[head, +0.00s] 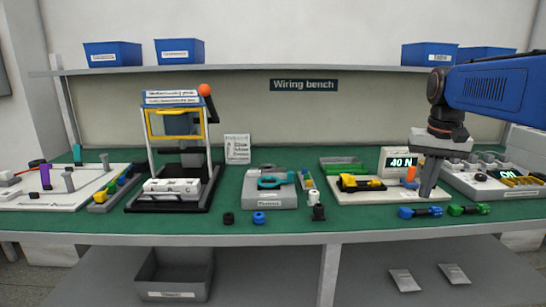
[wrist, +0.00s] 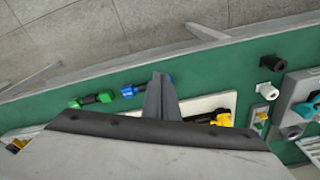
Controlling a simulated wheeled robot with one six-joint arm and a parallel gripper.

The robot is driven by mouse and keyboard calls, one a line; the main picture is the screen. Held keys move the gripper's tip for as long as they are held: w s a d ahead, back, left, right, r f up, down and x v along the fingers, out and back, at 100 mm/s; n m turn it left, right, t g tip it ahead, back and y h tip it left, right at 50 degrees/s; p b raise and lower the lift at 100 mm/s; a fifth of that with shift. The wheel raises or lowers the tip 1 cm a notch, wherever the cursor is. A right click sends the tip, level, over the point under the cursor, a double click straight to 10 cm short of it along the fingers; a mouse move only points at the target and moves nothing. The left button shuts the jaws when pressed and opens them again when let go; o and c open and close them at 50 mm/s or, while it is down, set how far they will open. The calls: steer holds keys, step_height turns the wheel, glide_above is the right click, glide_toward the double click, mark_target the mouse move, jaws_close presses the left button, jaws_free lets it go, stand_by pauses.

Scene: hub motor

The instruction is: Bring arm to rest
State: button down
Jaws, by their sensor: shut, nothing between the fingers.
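My gripper (head: 428,178) is at the right of the bench in the head view, pointing down at the end of my blue arm. Its fingers are together with nothing between them. In the wrist view my gripper (wrist: 158,84) shows as two grey fingers side by side, over the bench's front strip. A blue-ended connector (head: 420,212) and a green-ended connector (head: 468,210) lie on the green bench top (head: 290,232) near its front edge. In the wrist view the blue one (wrist: 128,91) and the green one (wrist: 85,101) lie left of the fingers, apart from them.
A press frame (head: 178,140) stands at left. Blue bins sit on the shelf (head: 300,69).

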steer(key=s+a+f+n+t, duration=0.1)
steer(key=s+a+f+n, duration=0.1)
steer(key=s+a+f, duration=0.3)
steer(key=s+a+f+n+t, duration=0.2)
steer(key=s+a+f, duration=0.3)
steer(key=s+f, duration=0.7)
steer(key=s, duration=0.6)
steer(key=shift+f+t, duration=0.2)
steer(key=shift+t, duration=0.1)
